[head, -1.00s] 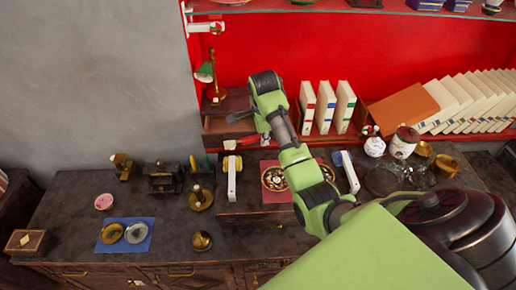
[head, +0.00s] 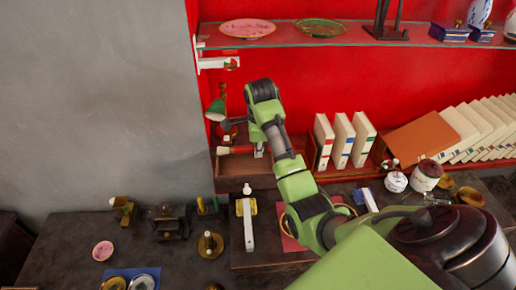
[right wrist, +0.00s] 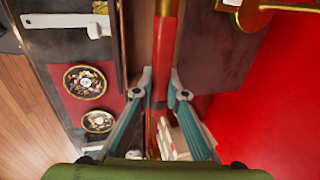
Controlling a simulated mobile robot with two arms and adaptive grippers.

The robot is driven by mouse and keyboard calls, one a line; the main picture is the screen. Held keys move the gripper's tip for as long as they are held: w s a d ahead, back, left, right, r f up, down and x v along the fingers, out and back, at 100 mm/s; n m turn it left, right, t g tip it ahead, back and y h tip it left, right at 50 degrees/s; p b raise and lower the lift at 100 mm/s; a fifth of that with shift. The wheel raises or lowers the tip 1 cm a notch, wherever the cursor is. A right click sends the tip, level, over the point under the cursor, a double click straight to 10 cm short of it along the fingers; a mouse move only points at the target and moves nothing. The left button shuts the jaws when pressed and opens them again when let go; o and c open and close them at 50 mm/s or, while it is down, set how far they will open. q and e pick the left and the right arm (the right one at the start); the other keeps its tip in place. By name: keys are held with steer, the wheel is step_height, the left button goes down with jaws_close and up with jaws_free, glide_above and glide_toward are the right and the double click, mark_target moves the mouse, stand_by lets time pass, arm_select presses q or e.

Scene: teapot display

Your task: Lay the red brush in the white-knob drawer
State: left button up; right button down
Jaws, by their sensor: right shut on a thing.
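The red brush (head: 237,150) is held roughly level above the open wooden drawer (head: 232,187) at the back of the counter. My right gripper (head: 259,151) is shut on its handle. In the right wrist view the red brush (right wrist: 164,50) runs between the fingertips (right wrist: 160,82), with a gold band toward the top edge. A white knob (head: 247,188) shows at the drawer's front. The drawer's floor is partly hidden by the brush and gripper. My left gripper is not in view.
A green lamp (head: 216,110) stands behind the drawer, under a shelf (head: 300,41). White binders (head: 342,140) stand close on the right. A white-handled object (head: 248,225) lies in front of the drawer. A red mat (right wrist: 62,95) with round dishes is nearby.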

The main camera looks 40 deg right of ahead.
steer(key=shift+w+f, duration=0.2)
steer(key=shift+w, duration=0.4)
steer(key=shift+s+f, duration=0.3)
steer(key=shift+f, duration=0.6)
steer(key=shift+s+f, duration=0.25)
steer(key=shift+f, duration=0.6)
steer(key=x, duration=0.3)
steer(key=shift+a+f+b, duration=0.2)
steer(key=shift+f+b, duration=0.15)
steer(key=shift+f, duration=0.05)
steer(key=shift+s+f, duration=0.15)
steer(key=shift+f, duration=0.55)
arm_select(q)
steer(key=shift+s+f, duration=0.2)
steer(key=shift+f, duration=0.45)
arm_select(e)
steer(key=shift+f, duration=0.25)
